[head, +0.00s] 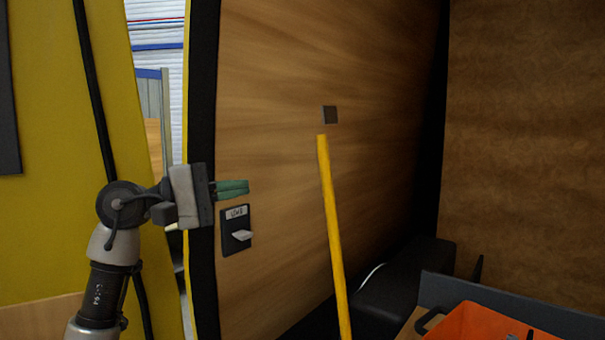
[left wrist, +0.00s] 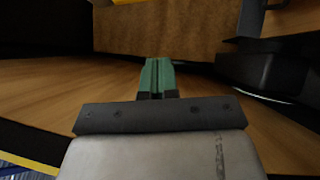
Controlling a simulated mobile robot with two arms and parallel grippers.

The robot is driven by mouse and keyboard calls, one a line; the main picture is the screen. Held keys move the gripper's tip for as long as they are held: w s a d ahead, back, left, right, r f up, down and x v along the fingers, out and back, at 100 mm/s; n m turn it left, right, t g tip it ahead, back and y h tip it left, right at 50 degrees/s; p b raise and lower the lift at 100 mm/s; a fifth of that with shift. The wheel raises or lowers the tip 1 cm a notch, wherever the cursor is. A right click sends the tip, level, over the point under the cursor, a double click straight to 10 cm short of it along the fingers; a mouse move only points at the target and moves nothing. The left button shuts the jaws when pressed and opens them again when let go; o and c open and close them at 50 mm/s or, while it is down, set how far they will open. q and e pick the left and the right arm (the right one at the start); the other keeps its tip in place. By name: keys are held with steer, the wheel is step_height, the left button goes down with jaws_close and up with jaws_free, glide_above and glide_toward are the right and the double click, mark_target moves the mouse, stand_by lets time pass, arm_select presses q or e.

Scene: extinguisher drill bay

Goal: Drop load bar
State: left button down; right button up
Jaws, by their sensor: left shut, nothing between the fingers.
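A long yellow bar (head: 334,235) stands slightly tilted beside the wooden wall, and its lower end is out of the head view. A small dark square block (head: 329,115) is on the wall just above the bar's top end. My left gripper (head: 247,187) has green fingers that are shut and empty. It is at the left of the bar, clear of it, just above a dark wall plate (head: 237,231) with a label and a light lever. The green fingers also show in the left wrist view (left wrist: 157,77). My right gripper is not in view.
An orange crate (head: 480,322) is at the lower right, by a dark grey edge (head: 510,302). A black rounded housing (head: 405,283) is at the foot of the wall. A yellow panel with a black cable is at the left, next to a narrow opening.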

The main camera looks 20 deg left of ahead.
arm_select(q)
steer(key=w+d+r+p, duration=0.1)
steer(key=w+d+p, duration=0.3)
steer(key=d, duration=0.6)
steer(key=shift+r+p, duration=0.25)
steer(key=shift+p, duration=0.25)
